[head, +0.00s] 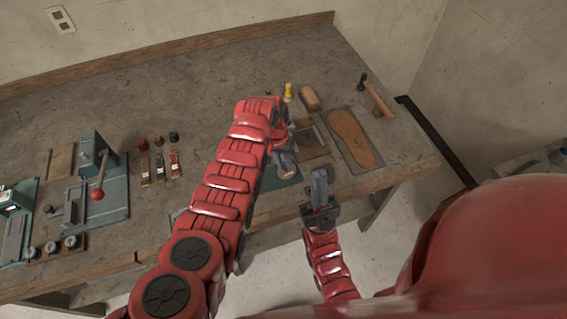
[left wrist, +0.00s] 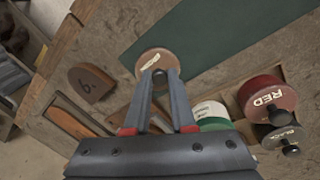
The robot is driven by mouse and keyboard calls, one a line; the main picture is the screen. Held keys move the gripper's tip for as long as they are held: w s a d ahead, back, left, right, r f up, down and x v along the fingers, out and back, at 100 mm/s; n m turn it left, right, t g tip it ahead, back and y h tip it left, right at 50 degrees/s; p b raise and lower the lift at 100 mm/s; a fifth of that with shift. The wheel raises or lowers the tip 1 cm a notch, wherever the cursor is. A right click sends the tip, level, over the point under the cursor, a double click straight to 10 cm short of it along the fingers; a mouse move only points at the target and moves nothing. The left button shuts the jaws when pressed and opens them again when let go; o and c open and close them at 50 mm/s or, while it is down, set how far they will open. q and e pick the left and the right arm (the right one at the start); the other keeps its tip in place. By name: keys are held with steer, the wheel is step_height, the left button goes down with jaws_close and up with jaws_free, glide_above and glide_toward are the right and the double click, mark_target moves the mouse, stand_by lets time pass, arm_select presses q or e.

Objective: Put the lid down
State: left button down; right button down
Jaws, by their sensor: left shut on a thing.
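In the left wrist view, a round brown lid (left wrist: 152,60) with pale lettering is seen from above. My left gripper (left wrist: 160,75) is shut on the lid's small dark knob. Its fingers look over a table edge and a dark green mat, and I cannot tell whether the lid touches anything below. A pot with a white top and green side (left wrist: 212,113) is just right of the fingers. My right gripper (head: 319,188) is in front of the table, apart from everything.
Lidded pots stand to the right in the wrist view, one marked RED (left wrist: 267,97) and a black one (left wrist: 285,138). The green mat (left wrist: 205,35) has clear room. A brown sole (head: 353,137) lies on the table's right.

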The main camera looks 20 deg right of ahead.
arm_select(q)
steer(key=shift+s+a+f, duration=0.15)
steer(key=shift+f, duration=0.35)
steer(key=c, duration=0.5)
jaws_free()
steer(key=shift+w+a, duration=0.1)
steer(key=shift+w, duration=0.1)
steer(key=shift+o, duration=0.9)
